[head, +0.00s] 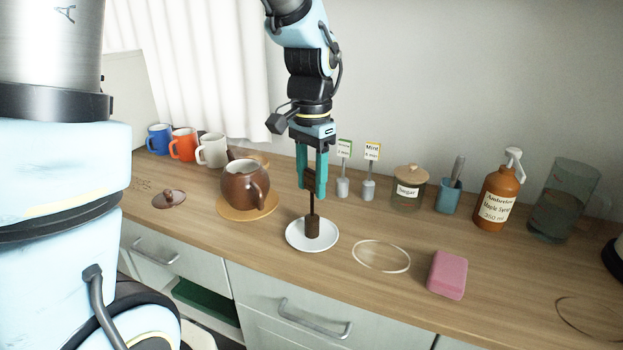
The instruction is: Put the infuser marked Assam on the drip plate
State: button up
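My gripper (313,192) points down over the white drip plate (292,236). Its teal fingers are closed around the upper part of a dark brown infuser (312,228). A thin stem runs from the fingers down to the infuser's body. The infuser is upright over the middle of the plate and its lower end appears to touch it. Its label is hidden by the fingers, so I cannot read Assam on it. Two other grey infusers with tags stand behind to the right: one with a green-topped tag (343,187) and one marked Mint (369,188).
A brown teapot (243,187) stands on a round mat left of the plate, its lid (169,199) farther left. Several mugs (183,144) stand behind. A pink sponge (446,274), sugar jar (408,192), blue cup (447,199), syrup bottle (497,196) and glass container (564,200) are to the right.

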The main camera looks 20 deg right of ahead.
jog(key=o, duration=0.4)
jog(key=shift+r, duration=0.15)
notch_tip(320, 180, up, 12)
jog(key=a+f+n, duration=0.4)
jog(key=a+f, duration=0.1)
jog(key=a, duration=0.3)
jog(key=w+a+f+n+t, duration=0.1)
jog(key=a+f+n, duration=0.3)
jog(key=a+f, duration=0.2)
jog(key=a+f+n, duration=0.4)
jog(key=a+f, duration=0.1)
jog(key=a, duration=0.6)
jog(key=shift+w+a+f+t+b, duration=0.1)
jog(key=shift+w+f+t+b, duration=0.1)
jog(key=shift+t+b, duration=0.15)
